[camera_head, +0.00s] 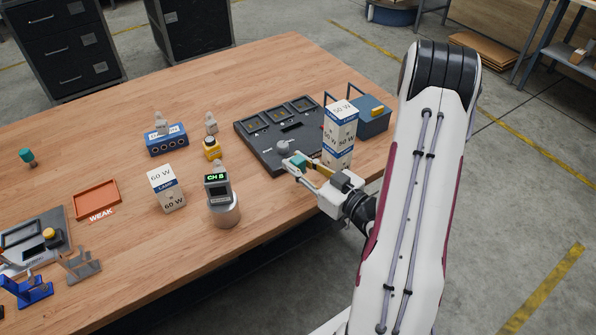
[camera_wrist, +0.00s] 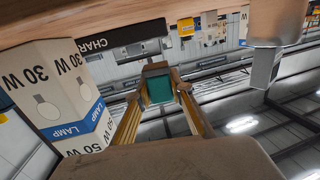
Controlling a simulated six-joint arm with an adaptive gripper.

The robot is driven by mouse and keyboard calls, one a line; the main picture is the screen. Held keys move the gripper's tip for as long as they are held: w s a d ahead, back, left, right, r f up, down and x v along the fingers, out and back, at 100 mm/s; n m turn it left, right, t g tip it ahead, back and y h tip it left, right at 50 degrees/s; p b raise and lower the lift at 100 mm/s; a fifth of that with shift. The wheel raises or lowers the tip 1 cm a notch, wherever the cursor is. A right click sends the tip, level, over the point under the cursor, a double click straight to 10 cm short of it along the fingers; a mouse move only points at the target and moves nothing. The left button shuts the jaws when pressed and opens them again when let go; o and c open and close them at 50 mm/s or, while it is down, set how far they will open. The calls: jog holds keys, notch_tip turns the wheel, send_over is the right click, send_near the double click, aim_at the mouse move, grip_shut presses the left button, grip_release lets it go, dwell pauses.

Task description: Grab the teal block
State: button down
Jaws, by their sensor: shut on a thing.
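The teal block (camera_head: 299,160) is a small cube held between the fingertips of my gripper (camera_head: 297,164), near the front edge of a dark panel. In the wrist view the teal block (camera_wrist: 160,90) shows between the two tan fingers of my gripper (camera_wrist: 159,88), which are shut on it. Whether the block touches anything beneath it cannot be told.
A tall lamp box (camera_head: 341,118) stands close beside my gripper. The dark panel (camera_head: 262,140) lies behind it, with a blue-grey bin (camera_head: 374,124) to the right. Another lamp box (camera_head: 166,189) and a meter on a metal cylinder (camera_head: 224,210) stand left. Wood is clear between.

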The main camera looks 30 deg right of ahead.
aim_at(298, 159)
jog(key=shift+r, duration=2.2)
